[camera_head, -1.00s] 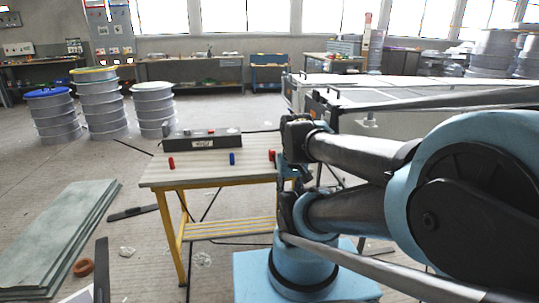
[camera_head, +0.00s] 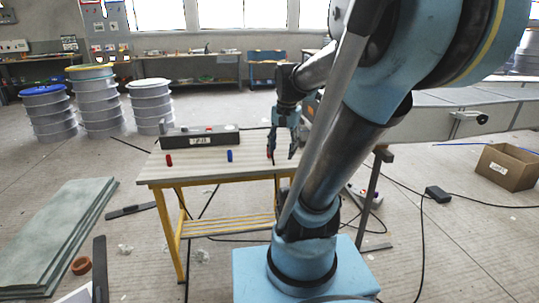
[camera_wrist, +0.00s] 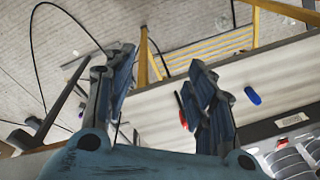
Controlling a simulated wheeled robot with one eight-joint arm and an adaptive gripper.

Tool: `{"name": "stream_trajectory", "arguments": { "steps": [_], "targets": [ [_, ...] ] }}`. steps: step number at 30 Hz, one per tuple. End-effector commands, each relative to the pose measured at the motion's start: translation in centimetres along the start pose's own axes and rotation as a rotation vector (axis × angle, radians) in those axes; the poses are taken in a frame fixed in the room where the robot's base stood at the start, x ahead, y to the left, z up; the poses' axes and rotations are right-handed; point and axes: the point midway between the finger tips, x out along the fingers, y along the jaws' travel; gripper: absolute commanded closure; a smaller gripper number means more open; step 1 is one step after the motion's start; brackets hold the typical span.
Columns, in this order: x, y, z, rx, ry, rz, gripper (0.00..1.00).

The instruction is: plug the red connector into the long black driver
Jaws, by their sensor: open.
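The long black driver (camera_head: 183,141), a dark box with a white label, lies along the back of the table; part of it shows at the lower right of the wrist view (camera_wrist: 268,142). One red connector (camera_head: 169,160) stands on the left of the table. Another red piece (camera_head: 269,151) is at the right, partly hidden by my gripper; it also shows in the wrist view (camera_wrist: 183,119), beside the right finger. My gripper (camera_head: 283,156) is open and points down over the table's right end. Its fingers are spread and empty in the wrist view (camera_wrist: 160,65).
The table (camera_head: 205,172) has clear room in front of the driver. A cardboard box (camera_head: 505,168) and cables lie on the floor at the right. Grey slabs (camera_head: 60,225) lie at the left.

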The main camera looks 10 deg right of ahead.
Motion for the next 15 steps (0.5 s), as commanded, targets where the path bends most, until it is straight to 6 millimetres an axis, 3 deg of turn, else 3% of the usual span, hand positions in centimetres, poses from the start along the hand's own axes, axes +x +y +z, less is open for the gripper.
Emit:
{"name": "stream_trajectory", "arguments": {
  "steps": [6, 15],
  "targets": [
    [-2.1, -3.1, -5.4, 0.252, -0.036, 0.007, 0.5],
    [-3.1, -7.2, -13.0, 0.602, -0.084, 0.028, 0.5]
  ]
}}
